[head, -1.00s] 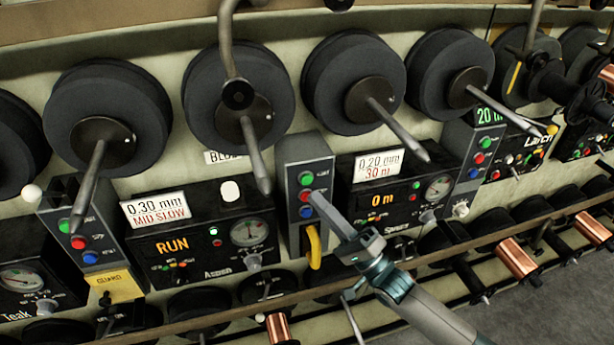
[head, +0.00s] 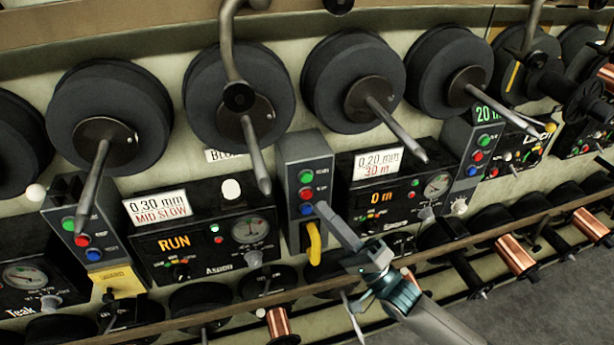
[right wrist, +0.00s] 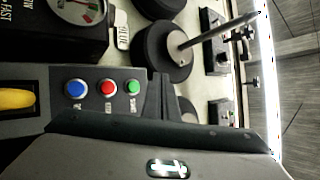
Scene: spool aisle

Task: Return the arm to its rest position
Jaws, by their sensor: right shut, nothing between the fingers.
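My right gripper (head: 322,208) is shut and empty. In the head view its tip is beside the lower, blue button of the grey button box (head: 293,165) at the middle. The box carries a green, a red and a blue button, with a yellow handle (head: 314,243) below. The right wrist view shows the same kind of row, with blue (right wrist: 75,89), red (right wrist: 106,87) and green (right wrist: 133,87) buttons. I cannot tell whether the gripper tip touches the box. My left gripper is not in view.
Large dark spools (head: 238,95) with protruding grey rods line the wall above. A display reading RUN (head: 174,243) is left of the box, and one reading 0 m (head: 381,197) is right. A rail (head: 450,246) and copper spools (head: 515,257) lie below. Grey floor is open at lower right.

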